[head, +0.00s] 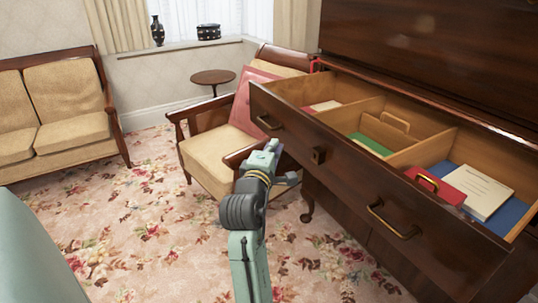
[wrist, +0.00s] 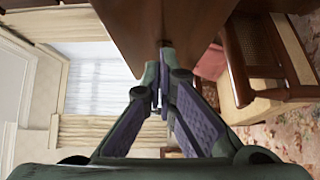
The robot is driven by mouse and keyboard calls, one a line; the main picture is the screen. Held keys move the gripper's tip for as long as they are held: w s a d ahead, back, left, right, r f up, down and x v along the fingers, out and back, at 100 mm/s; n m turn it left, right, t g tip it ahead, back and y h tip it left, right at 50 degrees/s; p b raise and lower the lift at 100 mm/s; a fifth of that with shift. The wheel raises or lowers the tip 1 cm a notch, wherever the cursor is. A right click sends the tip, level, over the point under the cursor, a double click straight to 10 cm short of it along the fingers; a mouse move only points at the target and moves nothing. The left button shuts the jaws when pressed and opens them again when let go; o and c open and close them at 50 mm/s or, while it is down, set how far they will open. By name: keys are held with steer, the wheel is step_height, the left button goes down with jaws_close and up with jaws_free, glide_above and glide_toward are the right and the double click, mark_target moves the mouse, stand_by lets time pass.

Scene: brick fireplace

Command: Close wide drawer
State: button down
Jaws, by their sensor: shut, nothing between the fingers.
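The wide dark wooden drawer (head: 345,178) is pulled well out of the tall cabinet (head: 430,50). Its front carries two brass handles, a left one (head: 268,123) and a right one (head: 393,222), with a small central plate (head: 318,155). My gripper (head: 272,147) is in front of the drawer's left half, just below the left handle in the picture. In the wrist view my gripper (wrist: 163,78) has its fingers together and empty. Its tips are at the lower edge of a brown wooden panel (wrist: 165,25), likely the drawer front. I cannot tell whether they touch.
The drawer holds a red case (head: 436,184), cream papers (head: 477,190) and a green item (head: 369,144) in divided compartments. An armchair (head: 215,155) stands close behind my gripper. A sofa (head: 55,110) and a round table (head: 212,77) are farther off. Floral carpet (head: 140,235) lies open at left.

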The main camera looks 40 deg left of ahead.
mark_target(291, 132)
steer(key=w, duration=0.2)
steer(key=w+d+p, duration=0.1)
steer(key=w, duration=0.1)
steer(key=shift+w, duration=0.4)
